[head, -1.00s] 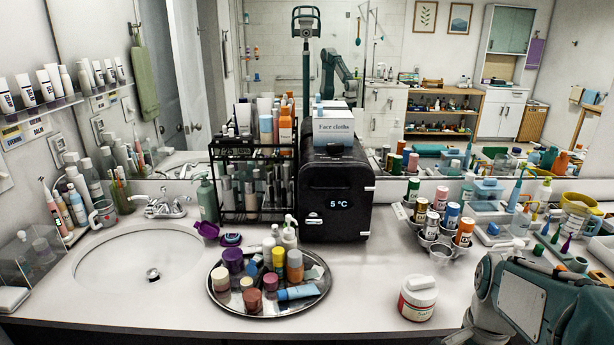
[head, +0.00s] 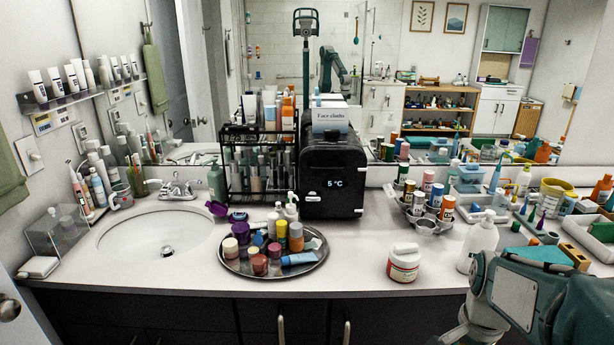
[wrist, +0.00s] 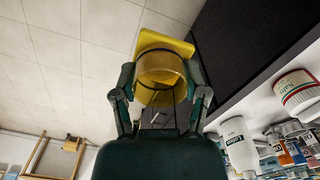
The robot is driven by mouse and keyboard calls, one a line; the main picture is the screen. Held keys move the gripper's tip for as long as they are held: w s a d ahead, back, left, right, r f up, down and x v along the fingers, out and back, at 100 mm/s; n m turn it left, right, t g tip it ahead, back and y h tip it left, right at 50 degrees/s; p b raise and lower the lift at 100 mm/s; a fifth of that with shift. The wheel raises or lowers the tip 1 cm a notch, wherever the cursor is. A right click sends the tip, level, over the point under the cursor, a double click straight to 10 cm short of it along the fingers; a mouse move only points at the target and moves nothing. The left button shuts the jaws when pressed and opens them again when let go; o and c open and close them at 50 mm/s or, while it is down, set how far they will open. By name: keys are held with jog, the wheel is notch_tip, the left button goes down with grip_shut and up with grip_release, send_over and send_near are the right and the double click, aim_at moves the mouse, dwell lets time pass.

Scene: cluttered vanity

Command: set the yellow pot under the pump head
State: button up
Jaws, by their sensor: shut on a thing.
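The yellow pot (wrist: 162,66) is between the two fingers of my gripper (wrist: 160,88) in the wrist view, and my gripper is shut on it. The dark cabinet front and pale floor tiles show behind it. In the head view the gripper and pot are out of sight; only my arm shows at lower right. A white pump bottle (head: 483,242) stands on the counter just behind my arm, its pump head (head: 487,215) on top. A white labelled bottle, probably the same one, shows in the wrist view (wrist: 238,142). The space under its nozzle is partly hidden.
A white jar with a red label (head: 403,265) stands left of the pump bottle near the counter's front edge. A round tray (head: 285,272) of small pots lies further left. A can holder (head: 425,222) and a yellow container (head: 553,190) stand behind. Bare counter (head: 355,270) lies between tray and jar.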

jog(key=w+a+f+n, duration=0.6)
jog(key=w+f, duration=0.3)
jog(key=w+a+f+n, duration=0.6)
jog(key=w+f+n, duration=0.1)
jog(key=w+f, duration=0.3)
